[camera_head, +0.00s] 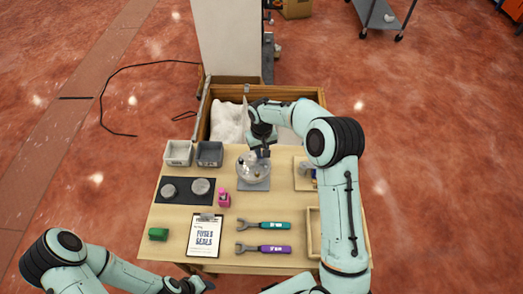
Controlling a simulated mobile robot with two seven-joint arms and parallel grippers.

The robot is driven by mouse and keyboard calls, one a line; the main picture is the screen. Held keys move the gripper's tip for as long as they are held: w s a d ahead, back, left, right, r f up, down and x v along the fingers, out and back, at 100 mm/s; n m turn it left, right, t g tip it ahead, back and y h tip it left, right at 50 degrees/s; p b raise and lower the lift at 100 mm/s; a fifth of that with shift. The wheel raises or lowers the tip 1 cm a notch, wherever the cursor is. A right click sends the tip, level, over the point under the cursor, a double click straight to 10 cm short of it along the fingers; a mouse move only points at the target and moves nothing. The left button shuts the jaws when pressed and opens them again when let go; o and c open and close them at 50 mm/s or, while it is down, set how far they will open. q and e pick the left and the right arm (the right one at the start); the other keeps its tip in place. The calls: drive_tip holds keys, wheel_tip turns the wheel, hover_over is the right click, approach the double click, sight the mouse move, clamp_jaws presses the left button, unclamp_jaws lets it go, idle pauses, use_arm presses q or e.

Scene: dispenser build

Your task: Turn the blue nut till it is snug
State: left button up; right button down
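A round silvery dispenser part (249,172) sits on a grey square plate (256,185) near the middle of the table. Small dark and yellowish spots show on its top. My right gripper (262,152) points down over its far right edge. A small dark bluish patch shows at the fingertips, but I cannot tell if it is the blue nut, nor whether the fingers are shut on it. My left gripper (201,286) is low at the front edge of the table, away from the part; its fingers are too small to read.
Two wrenches, one teal (264,226) and one purple (264,249), lie in front. Two bins (178,153) stand behind. A wooden tray (314,235) is right.

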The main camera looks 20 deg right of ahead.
drive_tip(key=shift+m, duration=0.3)
drive_tip(key=m, duration=0.4)
drive_tip(key=shift+d+m+b, duration=0.1)
drive_tip(key=shift+m+b, duration=0.2)
drive_tip(key=shift+b, duration=0.05)
drive_tip(key=m, duration=0.5)
drive_tip(key=shift+m, duration=0.4)
drive_tip(key=c, duration=1.1)
unclamp_jaws()
drive_tip(key=shift+s, duration=0.1)
drive_tip(key=shift+o, duration=0.2)
wheel_tip(320, 180, up, 14)
drive_tip(key=shift+f+p, duration=0.25)
drive_tip(key=shift+p, duration=0.2)
